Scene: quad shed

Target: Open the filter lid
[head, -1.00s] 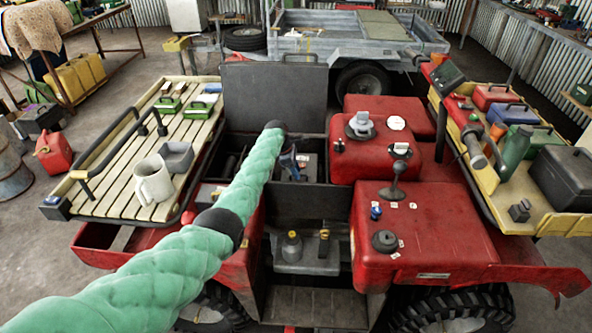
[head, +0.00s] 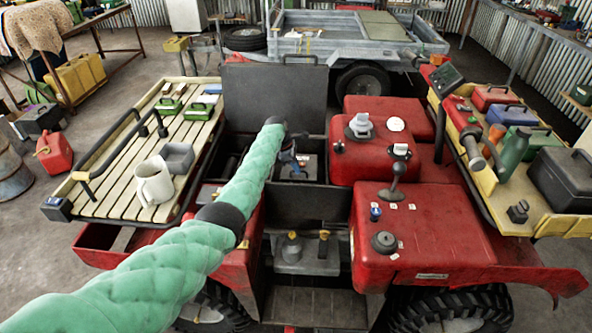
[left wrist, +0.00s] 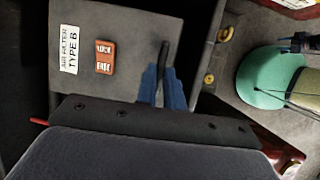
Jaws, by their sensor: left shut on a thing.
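The filter lid (left wrist: 125,30) is a grey plate in the left wrist view. It bears a white "AIR FILTER TYPE B" label (left wrist: 69,50) and a small orange-red plate (left wrist: 104,57). My left gripper (left wrist: 162,82) has blue fingers shut on a dark bar-like handle (left wrist: 164,55) at the lid. In the head view my left gripper (head: 290,160) is small, down in the vehicle's open bay at the grey filter box (head: 308,166). My wrist hides part of the box, and I cannot tell how far the lid is raised. My right gripper is in neither view.
A dark upright panel (head: 275,95) stands behind the bay. Red tank covers (head: 430,235) lie to its right. A slatted rack (head: 115,165) with a mug (head: 153,182) is at left, and a loaded tray (head: 560,225) at right. Brass fittings (left wrist: 209,78) sit beside the lid.

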